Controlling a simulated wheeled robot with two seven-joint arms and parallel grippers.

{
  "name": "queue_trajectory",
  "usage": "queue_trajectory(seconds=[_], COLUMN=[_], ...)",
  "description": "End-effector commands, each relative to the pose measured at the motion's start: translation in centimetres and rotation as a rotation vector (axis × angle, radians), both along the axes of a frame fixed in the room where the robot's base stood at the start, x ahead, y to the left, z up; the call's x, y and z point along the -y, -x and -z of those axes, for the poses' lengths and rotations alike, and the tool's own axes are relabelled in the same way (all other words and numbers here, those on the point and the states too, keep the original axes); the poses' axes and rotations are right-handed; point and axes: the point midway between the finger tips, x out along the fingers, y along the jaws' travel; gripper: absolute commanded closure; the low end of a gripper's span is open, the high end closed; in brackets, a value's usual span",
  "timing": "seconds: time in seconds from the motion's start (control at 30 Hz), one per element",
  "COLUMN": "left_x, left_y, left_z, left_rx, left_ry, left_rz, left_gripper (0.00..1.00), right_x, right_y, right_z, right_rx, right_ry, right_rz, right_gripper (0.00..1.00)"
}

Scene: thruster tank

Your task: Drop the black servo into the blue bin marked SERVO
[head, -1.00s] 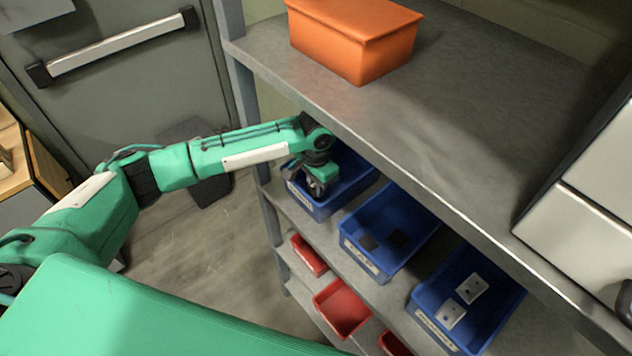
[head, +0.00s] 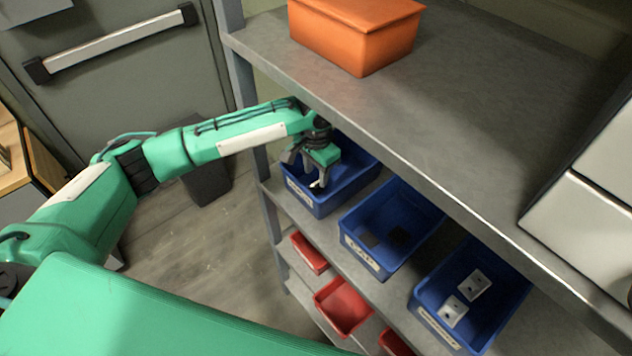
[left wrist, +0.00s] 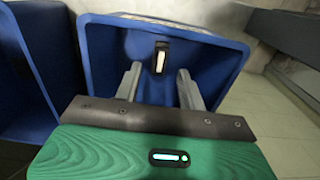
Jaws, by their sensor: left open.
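My left gripper (head: 317,184) is over the leftmost blue bin (head: 318,204) on the shelf below the top one. Its two fingers are apart in the left wrist view (left wrist: 160,88), with nothing clamped between them. The black servo (left wrist: 161,57), a small dark block with a pale strip, shows inside this bin (left wrist: 232,52), beyond the fingertips. I cannot tell whether it rests on the bin's floor. The bin's front label is too small to read surely. My right gripper is not in view.
A middle blue bin (head: 352,247) holds dark flat pieces, and a right blue bin (head: 420,305) holds white pieces. Red bins (head: 342,306) stand lower. The top shelf (head: 440,130) overhangs, with an orange box (head: 350,38) on it. A grey post (head: 248,95) stands left.

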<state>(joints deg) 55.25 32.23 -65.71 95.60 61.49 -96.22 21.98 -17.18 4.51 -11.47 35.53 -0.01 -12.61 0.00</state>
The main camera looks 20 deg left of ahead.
Motion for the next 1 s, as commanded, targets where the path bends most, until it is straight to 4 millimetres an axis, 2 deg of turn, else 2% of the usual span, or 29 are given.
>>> queue_trajectory(seconds=[0.1,0.3,0.87,1.0], left_x=[0.0,0.0,0.0,0.0], left_y=[0.0,0.0,0.0,0.0], left_z=[-1.8,-3.9,-4.2,-4.2], left_rx=[0.003,0.0,-0.001,-0.001], left_ry=[0.001,0.001,0.0,0.0], left_rz=[0.001,0.001,0.0,0.0], left_gripper=[0.6,0.6,0.6,0.6], right_x=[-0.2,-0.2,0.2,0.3], right_y=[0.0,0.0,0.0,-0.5], right_z=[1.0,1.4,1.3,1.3], right_rx=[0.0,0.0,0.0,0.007], right_ry=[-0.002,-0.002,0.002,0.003], right_rz=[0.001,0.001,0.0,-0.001], right_gripper=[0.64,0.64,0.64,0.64])
